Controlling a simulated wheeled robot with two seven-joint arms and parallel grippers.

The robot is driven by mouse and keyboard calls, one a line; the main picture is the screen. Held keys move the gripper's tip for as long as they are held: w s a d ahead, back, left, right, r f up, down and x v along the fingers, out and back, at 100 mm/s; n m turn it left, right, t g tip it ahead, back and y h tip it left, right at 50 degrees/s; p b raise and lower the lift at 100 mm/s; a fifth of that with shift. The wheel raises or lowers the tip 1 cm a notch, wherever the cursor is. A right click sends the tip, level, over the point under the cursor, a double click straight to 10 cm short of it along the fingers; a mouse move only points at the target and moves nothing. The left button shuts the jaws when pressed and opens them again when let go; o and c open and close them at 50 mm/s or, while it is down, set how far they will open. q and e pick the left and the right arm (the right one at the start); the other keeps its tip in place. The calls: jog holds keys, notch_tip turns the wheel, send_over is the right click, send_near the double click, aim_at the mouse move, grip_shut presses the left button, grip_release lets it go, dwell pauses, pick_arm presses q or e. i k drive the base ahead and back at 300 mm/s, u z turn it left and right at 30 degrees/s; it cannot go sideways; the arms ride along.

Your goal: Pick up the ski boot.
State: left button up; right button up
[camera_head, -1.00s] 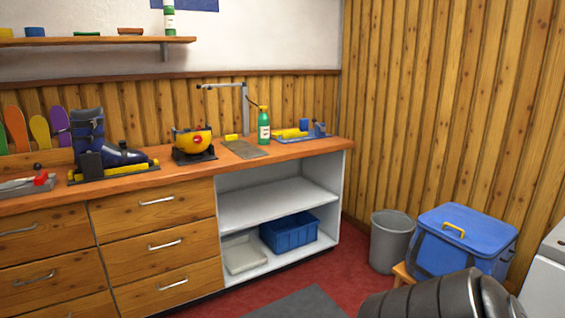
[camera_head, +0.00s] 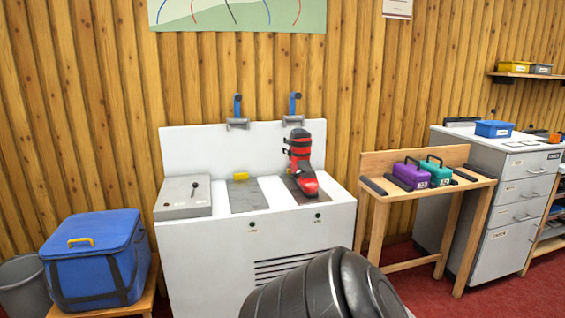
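A red and black ski boot (camera_head: 301,165) stands upright on the right-hand dark pad on top of a white machine (camera_head: 285,230). Its toe points toward me and slightly right. Neither of my grippers is in view. Part of my own black arm or body shows at the bottom middle and hides the lower front of the machine.
A blue cooler bag (camera_head: 95,262) sits on a wooden stool beside a grey bin (camera_head: 22,285) at left. A wooden bench (camera_head: 392,193) with purple (camera_head: 411,177) and teal (camera_head: 436,172) cases stands right of the machine. Grey drawers (camera_head: 500,195) stand further right. Red floor shows between.

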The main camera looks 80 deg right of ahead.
aim_at(299, 141)
jog(key=z, duration=3)
jog(key=i, duration=2.2)
jog(key=u, duration=0.95)
